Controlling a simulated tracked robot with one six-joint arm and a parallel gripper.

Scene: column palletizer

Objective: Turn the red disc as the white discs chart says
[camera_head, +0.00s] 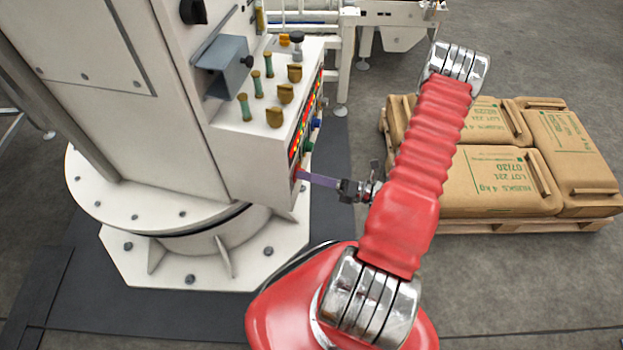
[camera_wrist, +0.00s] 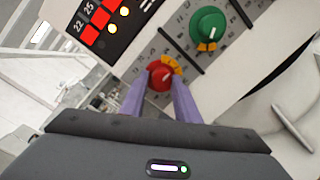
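The red disc (camera_wrist: 160,77), with a pale pointer mark and an orange piece at its upper right edge, is on the white control panel in the wrist view. The two purple fingers of my gripper (camera_wrist: 159,84) reach to either side of it. Whether they touch its rim cannot be told. In the head view my gripper (camera_head: 304,174) points left with its tips at the panel's side face, and hides most of the disc there. I cannot make out a white discs chart in either view.
A green disc (camera_wrist: 208,25) with a pointer sits up and right of the red one, past a dark bar. A lit number display (camera_wrist: 105,20) is at upper left. In the head view, brass knobs (camera_head: 275,117) top the panel box, and sacks (camera_head: 497,180) lie on a pallet at right.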

